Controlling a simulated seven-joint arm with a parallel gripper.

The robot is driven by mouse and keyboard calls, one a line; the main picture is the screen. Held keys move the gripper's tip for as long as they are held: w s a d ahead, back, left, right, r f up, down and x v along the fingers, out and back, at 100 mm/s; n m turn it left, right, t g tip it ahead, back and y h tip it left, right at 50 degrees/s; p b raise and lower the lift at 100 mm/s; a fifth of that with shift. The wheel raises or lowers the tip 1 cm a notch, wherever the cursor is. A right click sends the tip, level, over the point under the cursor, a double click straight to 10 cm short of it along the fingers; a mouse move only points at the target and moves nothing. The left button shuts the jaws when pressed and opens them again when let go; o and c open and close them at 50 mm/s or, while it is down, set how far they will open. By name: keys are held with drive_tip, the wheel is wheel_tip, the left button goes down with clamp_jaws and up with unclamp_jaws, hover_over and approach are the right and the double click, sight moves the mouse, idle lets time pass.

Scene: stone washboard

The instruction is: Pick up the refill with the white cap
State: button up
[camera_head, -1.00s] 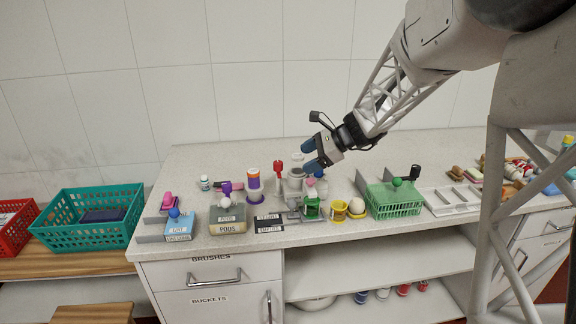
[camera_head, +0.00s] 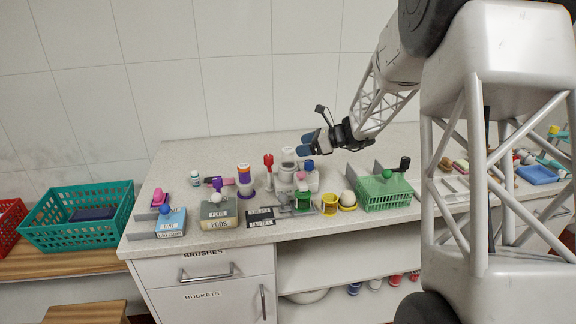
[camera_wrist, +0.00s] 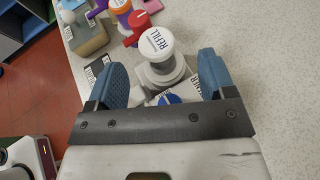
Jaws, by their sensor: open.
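In the head view the refill (camera_head: 288,155) stands on the counter, just left of the fingertips. My gripper (camera_wrist: 162,75) is open and empty, with blue finger pads. In the wrist view the holder lies between the two fingers, and the cap shows just beyond the gap. In the head view my gripper (camera_head: 306,144) is tilted, its tips close to the refill. I cannot tell whether they touch.
A blue-topped item (camera_wrist: 170,98) stands close in front, between the fingers. A red-topped item (camera_head: 268,162) and an orange-and-purple bottle (camera_head: 244,174) stand left of the refill. A green basket (camera_head: 388,195) is to the right. The counter behind is clear.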

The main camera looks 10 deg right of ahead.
sight(291, 150)
drive_tip(key=shift+x, duration=1.25)
drive_tip(key=shift+a, duration=0.1)
drive_tip(key=shift+s+x, duration=0.1)
drive_tip(key=shift+x, duration=1.15)
drive_tip(key=shift+s+x, duration=0.15)
drive_tip(key=shift+x, duration=1.1)
drive_tip(key=shift+f, duration=0.15)
drive_tip(key=c, duration=1)
